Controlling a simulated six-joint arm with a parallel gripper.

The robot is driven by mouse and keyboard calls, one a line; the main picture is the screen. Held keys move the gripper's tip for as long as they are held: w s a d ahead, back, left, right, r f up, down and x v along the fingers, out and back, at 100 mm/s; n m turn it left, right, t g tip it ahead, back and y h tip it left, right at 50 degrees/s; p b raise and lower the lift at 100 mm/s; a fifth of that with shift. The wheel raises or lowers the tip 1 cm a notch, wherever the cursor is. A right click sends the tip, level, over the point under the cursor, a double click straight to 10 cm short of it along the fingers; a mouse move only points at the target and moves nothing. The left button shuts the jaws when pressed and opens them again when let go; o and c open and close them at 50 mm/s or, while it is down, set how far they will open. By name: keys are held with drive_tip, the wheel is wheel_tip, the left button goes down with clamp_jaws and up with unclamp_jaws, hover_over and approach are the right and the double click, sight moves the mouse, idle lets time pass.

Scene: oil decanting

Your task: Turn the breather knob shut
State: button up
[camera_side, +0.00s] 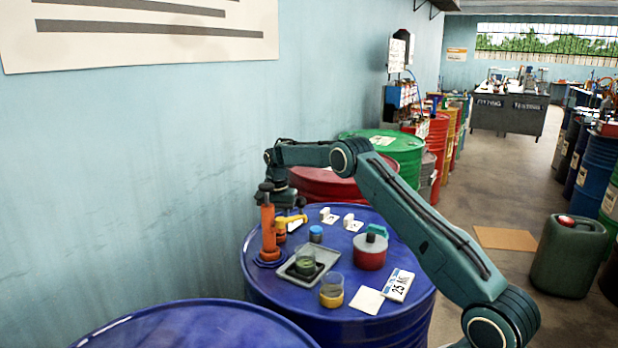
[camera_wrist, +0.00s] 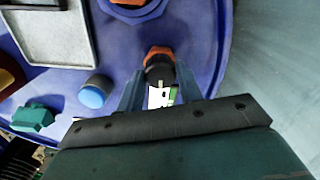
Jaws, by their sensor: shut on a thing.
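In the wrist view, the breather knob (camera_wrist: 158,68) is a dark, round knob on an orange-red hex base, standing on the blue drum's top. My gripper (camera_wrist: 160,83) has one finger on each side of the knob and is shut on it. A white and green marking (camera_wrist: 160,97) shows between the fingers. The knob's turned position is hard to read.
The wall is close on the left. Another blue drum (camera_side: 195,328) stands in front.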

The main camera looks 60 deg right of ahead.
drive_tip(key=o, duration=1)
drive_tip(key=shift+m, duration=0.5)
wheel_tip(320, 180, up, 14)
drive_tip(key=shift+s+a+r+n+t+h, duration=0.1)
drive_tip(key=shift+s+a+r+n+t, duration=0.25)
drive_tip(key=shift+s+a+r+n, duration=0.95)
drive_tip(key=shift+s+a+r+n+t+h, duration=0.1)
drive_tip(key=shift+s+a+r+n+t, duration=0.2)
drive_tip(key=shift+s+a+r, duration=1.85)
drive_tip(key=shift+s+a+r+n+t+h, duration=0.1)
drive_tip(key=shift+s+a+r+n+t, duration=0.5)
drive_tip(key=shift+a+r, duration=2)
drive_tip(key=shift+s+d+r+g, duration=0.2)
drive_tip(key=shift+d+r+g, duration=0.05)
drive_tip(key=shift+d+r, duration=0.15)
